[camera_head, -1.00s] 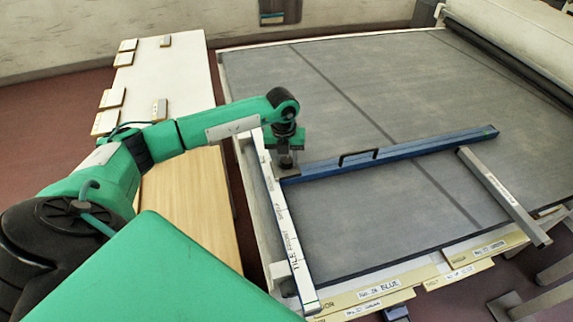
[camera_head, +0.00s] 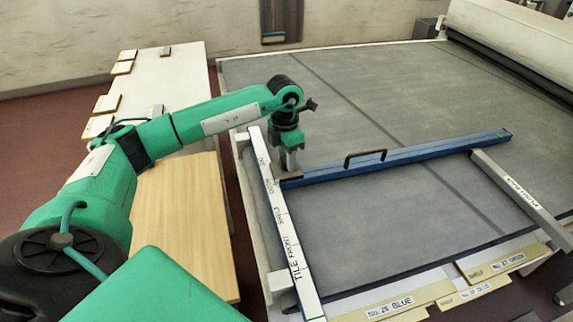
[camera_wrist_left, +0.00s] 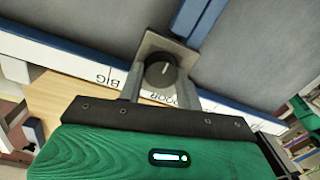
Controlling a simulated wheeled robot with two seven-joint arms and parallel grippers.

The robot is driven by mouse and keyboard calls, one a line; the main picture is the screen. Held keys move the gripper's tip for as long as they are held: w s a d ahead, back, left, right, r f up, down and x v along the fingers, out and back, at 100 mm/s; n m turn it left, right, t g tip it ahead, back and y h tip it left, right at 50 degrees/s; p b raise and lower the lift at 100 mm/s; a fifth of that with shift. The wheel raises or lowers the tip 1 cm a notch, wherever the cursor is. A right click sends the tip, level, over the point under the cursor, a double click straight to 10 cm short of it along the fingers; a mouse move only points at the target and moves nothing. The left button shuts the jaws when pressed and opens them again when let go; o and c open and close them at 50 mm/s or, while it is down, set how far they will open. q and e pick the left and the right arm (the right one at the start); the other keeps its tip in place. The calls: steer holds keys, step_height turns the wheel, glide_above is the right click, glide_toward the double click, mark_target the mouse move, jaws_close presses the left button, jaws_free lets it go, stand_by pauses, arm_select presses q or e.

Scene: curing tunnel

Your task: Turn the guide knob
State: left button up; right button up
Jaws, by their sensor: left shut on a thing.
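The guide knob (camera_wrist_left: 160,74) is round and black with a light pointer line, on a grey plate at the end of the blue bar (camera_wrist_left: 198,22). In the left wrist view it sits between the two fingers of my left gripper (camera_wrist_left: 160,85), which is shut on it. In the head view my left gripper (camera_head: 289,160) points down at the corner where the blue guide bar (camera_head: 410,154) meets the white labelled rail (camera_head: 284,225); the knob is hidden there. My right gripper is not in view.
A black handle (camera_head: 365,155) stands up from the blue bar. A grey labelled bar (camera_head: 520,196) lies at the right. The grey belt surface (camera_head: 400,220) is mostly clear. A wooden board (camera_head: 185,215) and a white table (camera_head: 180,85) with small blocks lie left.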

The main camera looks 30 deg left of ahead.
arm_select(q)
steer(key=shift+w+f+m+b, duration=0.1)
steer(key=shift+m+b, duration=0.2)
steer(key=shift+m, duration=0.6)
steer(key=shift+m+b, duration=1.2)
steer(key=shift+m, duration=0.3)
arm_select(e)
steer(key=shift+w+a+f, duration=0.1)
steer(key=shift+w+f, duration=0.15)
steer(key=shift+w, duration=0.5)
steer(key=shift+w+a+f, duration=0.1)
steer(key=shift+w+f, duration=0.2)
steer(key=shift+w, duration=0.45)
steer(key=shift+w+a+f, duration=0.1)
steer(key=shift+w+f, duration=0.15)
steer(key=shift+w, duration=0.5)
arm_select(q)
steer(key=shift+r, duration=0.2)
steer(key=o, duration=1)
